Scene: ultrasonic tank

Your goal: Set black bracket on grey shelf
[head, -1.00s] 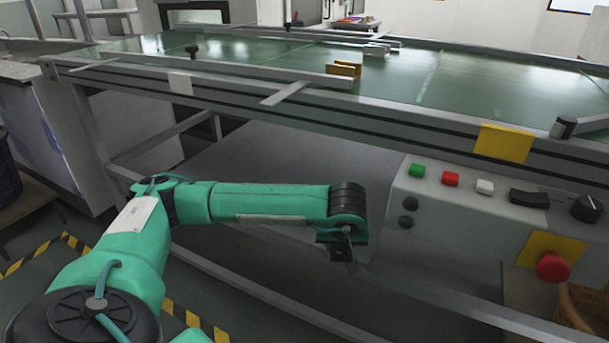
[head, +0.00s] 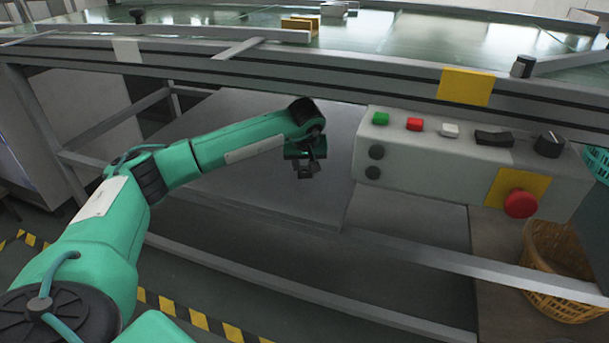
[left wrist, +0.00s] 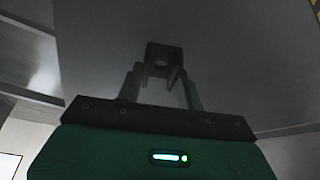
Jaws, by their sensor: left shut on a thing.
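The black bracket (left wrist: 161,58) is dark, with a hole in its flat face. In the left wrist view it sits between the two fingers of my left gripper (left wrist: 163,85), which is shut on it. In the head view the gripper (head: 305,165) and the small dark bracket (head: 306,173) are over the grey shelf (head: 250,185), under the conveyor. The shelf's surface fills much of the wrist view behind the bracket (left wrist: 240,60). I cannot tell the exact gap between bracket and shelf. My right gripper is not in view.
A control box (head: 440,160) with buttons and a red stop knob (head: 520,203) stands right of the gripper. A yellow basket (head: 560,270) is at lower right. The shelf around the gripper looks bare.

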